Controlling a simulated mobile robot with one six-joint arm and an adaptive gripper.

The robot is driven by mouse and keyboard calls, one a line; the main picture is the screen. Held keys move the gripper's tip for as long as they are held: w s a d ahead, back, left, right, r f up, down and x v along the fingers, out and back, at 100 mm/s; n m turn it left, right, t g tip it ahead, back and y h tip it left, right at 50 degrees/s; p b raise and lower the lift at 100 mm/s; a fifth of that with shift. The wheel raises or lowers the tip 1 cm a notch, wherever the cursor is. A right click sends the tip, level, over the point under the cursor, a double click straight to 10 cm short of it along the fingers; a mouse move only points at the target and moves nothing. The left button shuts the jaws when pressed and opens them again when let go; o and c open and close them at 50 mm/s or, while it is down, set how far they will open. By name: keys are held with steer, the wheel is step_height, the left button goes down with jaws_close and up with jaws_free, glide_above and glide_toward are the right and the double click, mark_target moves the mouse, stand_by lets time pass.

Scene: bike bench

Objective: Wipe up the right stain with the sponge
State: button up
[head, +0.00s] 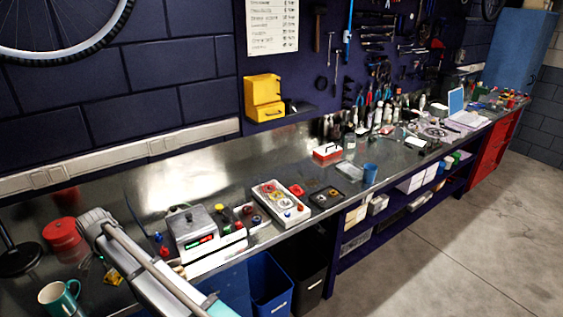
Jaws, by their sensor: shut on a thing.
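Part of my arm crosses the lower left of the head view, over the near left end of the metal workbench (185,172). I cannot make out a sponge or a stain for certain. The bench behind and below my arm is hidden.
A teal mug (60,298) and a red canister (66,240) stand left of my arm. A grey device (192,229) and a white parts tray (280,200) stand right of it. The bench's back left is clear.

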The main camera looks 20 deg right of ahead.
step_height(320, 180, up, 4)
steer(key=p, duration=0.3)
steer(key=shift+r, duration=0.1)
stand_by(0.3)
